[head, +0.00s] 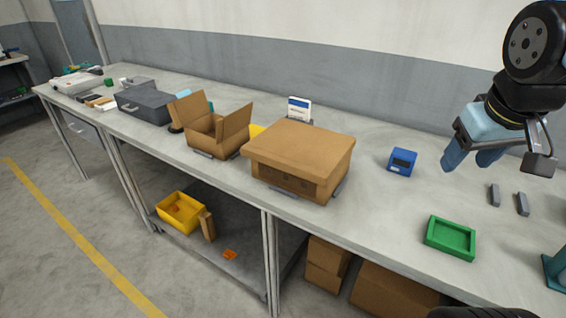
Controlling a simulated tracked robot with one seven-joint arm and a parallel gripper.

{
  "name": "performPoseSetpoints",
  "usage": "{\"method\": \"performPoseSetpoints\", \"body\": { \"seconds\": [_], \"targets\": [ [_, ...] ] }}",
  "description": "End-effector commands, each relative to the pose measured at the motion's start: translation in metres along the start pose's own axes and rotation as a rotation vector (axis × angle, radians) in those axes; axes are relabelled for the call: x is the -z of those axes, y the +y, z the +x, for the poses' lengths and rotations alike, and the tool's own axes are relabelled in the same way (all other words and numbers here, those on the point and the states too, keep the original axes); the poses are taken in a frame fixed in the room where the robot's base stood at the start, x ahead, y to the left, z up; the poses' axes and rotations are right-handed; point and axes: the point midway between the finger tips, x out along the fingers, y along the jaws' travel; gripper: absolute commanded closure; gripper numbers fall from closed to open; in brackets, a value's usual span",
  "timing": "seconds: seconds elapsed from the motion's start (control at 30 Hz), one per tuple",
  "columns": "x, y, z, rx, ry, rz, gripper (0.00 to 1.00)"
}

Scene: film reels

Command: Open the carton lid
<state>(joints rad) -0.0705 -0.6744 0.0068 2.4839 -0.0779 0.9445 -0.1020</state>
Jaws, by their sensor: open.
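A brown carton (297,160) stands on the bench near the middle, and its wide flat lid (300,143) lies shut on top. A smaller brown carton (218,136) stands to its left with flaps raised and spread. My gripper (468,158) is in the air above the right part of the bench, well to the right of the closed carton. Its bluish fingers are apart, with nothing seen between them.
A blue box (402,162) and a green tray (450,238) lie right of the carton. Two small grey blocks (508,199) lie below my gripper. A white and blue card (299,108) stands behind the carton. A grey case (146,104) is farther left.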

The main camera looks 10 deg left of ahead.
Motion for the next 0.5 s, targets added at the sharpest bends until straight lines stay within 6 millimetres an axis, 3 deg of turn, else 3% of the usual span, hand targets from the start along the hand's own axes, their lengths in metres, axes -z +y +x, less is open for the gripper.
{"method": "performPoseSetpoints", "body": {
  "seconds": [0.5],
  "targets": [
    [0.036,-0.045,0.071,-0.110,-0.526,-1.215,0.44]
  ]
}}
